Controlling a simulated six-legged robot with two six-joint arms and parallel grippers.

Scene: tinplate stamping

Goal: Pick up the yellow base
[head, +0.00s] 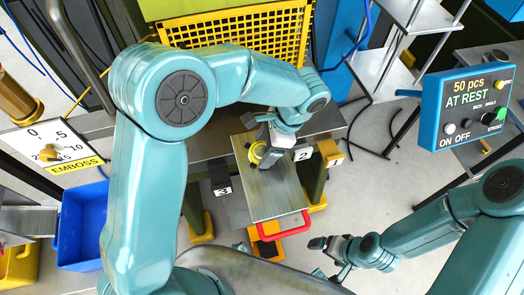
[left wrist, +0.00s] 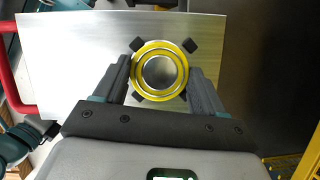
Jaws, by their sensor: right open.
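The yellow base (left wrist: 137,72) is a round yellow ring with a grey metal middle. It sits among four dark corner pieces on a bare metal plate (left wrist: 60,60). In the head view, the yellow base (head: 255,152) shows partly behind my left gripper (head: 262,157), over the plate (head: 270,200). In the left wrist view, the fingers of my left gripper (left wrist: 160,75) stand on both sides of the ring, very close to it. I cannot tell whether they press on it. My right gripper (head: 318,257) is open and empty at the lower right, away from the plate.
The plate has a red handle (head: 283,228) at its front. Number tags 1, 2 and 3 stand around it. A yellow mesh guard (head: 245,30) rises behind. A blue bin (head: 80,225) is at left. A blue control panel (head: 467,100) reads "50 pcs AT REST".

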